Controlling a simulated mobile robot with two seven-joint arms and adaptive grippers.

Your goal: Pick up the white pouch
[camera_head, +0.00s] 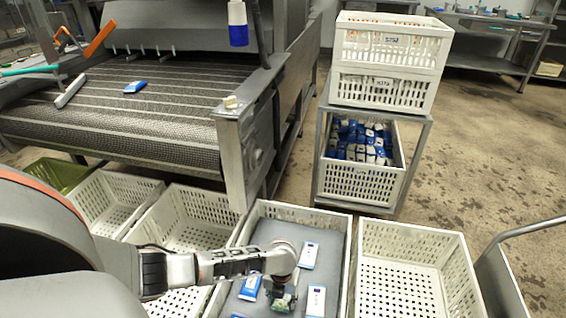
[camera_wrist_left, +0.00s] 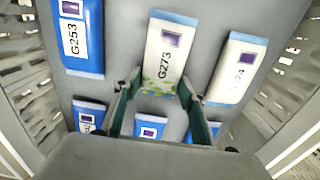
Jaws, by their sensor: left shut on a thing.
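In the left wrist view, a white pouch (camera_wrist_left: 165,48) marked G273, with a green-speckled end, lies between the fingers of my left gripper (camera_wrist_left: 162,108). The gripper is shut on its near end. In the head view my left gripper (camera_head: 281,290) points down into the grey-lined crate (camera_head: 344,262), and most of the held pouch is hidden beneath it. Another white pouch (camera_wrist_left: 236,68) with blue ends lies to the right in the wrist view, and a blue and white pouch (camera_wrist_left: 83,38) marked G253 lies to the left. My right gripper is not in view.
Smaller blue pouches (camera_wrist_left: 150,127) lie near the gripper. Crate walls stand close on both sides. An empty white crate (camera_head: 405,285) is to the right, and more crates (camera_head: 190,215) stand left. A conveyor (camera_head: 165,100) and a rack with stacked crates (camera_head: 385,85) stand behind.

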